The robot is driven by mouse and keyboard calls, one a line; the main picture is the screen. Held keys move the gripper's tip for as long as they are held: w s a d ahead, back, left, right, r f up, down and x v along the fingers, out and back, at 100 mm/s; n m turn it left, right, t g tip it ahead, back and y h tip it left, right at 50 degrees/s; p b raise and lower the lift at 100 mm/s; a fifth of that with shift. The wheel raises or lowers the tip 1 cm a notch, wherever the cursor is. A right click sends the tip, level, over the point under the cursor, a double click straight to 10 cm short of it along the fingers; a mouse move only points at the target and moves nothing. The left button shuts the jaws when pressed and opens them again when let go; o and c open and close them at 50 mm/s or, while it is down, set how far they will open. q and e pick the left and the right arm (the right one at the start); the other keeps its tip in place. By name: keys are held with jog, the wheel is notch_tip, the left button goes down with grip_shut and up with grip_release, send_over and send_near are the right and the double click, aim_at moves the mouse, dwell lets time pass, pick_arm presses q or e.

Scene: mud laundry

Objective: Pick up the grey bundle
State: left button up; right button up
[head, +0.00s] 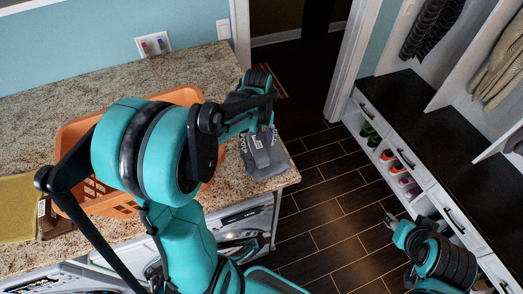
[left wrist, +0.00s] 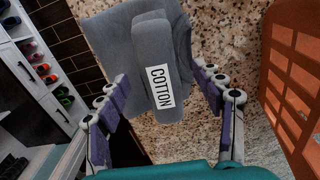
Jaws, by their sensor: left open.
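The grey bundle (head: 268,158) lies on the right end of the granite counter, near its edge, partly hidden by my left gripper (head: 262,128) in the head view. In the left wrist view the bundle (left wrist: 178,42) is a folded grey cloth with a raised roll and a white "COTTON" label. My left gripper (left wrist: 160,78) is open, with one finger on each side of the roll; I cannot tell whether they touch it. My right arm shows at the lower right of the head view, and its gripper's (head: 396,228) opening is unclear.
An orange basket (head: 100,208) stands on the counter (head: 215,70) left of the bundle, partly behind my left arm. A yellow folded item (head: 18,205) lies at the far left. Washing machines (head: 240,232) sit below. A bench with shoe cubbies (head: 430,150) stands right, across dark floor.

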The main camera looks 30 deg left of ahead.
pick_arm(q)
notch_tip(320, 180, down, 2)
jog(key=shift+w+f, duration=0.15)
jog(key=shift+f, duration=0.1)
jog(key=c, duration=1.4)
jog(key=shift+r, duration=0.15)
